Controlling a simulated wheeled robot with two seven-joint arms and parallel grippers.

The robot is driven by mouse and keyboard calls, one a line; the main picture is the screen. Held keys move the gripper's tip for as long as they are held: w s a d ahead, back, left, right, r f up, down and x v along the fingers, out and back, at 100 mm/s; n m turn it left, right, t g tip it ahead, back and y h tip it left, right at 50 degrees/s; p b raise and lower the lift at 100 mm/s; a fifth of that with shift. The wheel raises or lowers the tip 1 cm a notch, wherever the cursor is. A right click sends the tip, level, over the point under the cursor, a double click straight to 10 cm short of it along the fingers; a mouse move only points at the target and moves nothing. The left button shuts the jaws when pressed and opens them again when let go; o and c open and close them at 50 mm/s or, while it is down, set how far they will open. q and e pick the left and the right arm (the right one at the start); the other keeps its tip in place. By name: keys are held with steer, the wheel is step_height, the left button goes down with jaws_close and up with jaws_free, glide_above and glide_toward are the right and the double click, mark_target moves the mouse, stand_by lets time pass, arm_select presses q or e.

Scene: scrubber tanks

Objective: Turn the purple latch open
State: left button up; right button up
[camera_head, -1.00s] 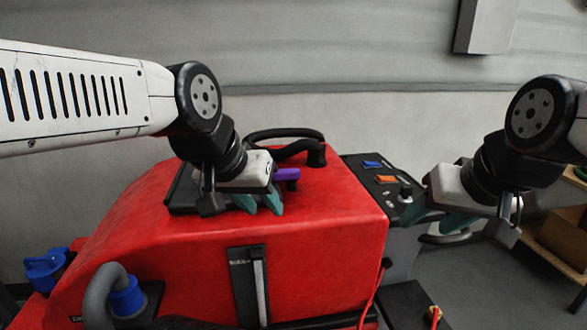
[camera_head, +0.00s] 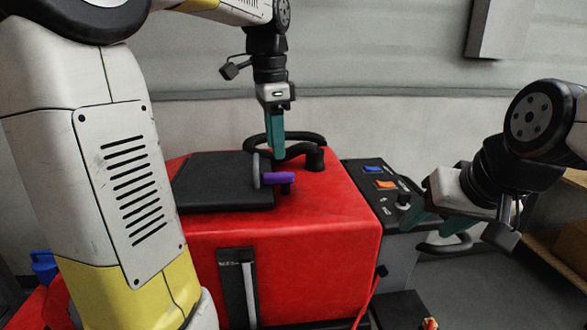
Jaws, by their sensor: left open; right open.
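The purple latch (camera_head: 278,178) sits at the right edge of the black lid (camera_head: 222,184) on top of the red scrubber body (camera_head: 305,215). Its purple handle points to the right from a grey disc. My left gripper (camera_head: 278,155) points down just above and behind the latch, with its teal fingers seen nearly edge-on. It is open and holds nothing. I cannot tell whether a fingertip touches the latch. My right gripper (camera_head: 430,222) is open and empty, in front of the control panel at the right.
A black curved handle (camera_head: 290,138) rises behind the latch, close to my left fingers. The control panel (camera_head: 385,190) has a blue and an orange switch and a knob. A wooden shelf (camera_head: 560,225) stands at the far right. The red top's front is clear.

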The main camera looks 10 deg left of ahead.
mark_target(281, 173)
arm_select(q)
steer(key=shift+w+d+m+g, duration=0.15)
steer(key=shift+w+m+g, duration=0.15)
steer(key=shift+w+m, duration=0.7)
steer(key=shift+w+f, duration=0.1)
steer(key=shift+w, duration=0.25)
step_height(281, 173, down, 8)
steer(key=shift+r, duration=0.25)
jaws_close()
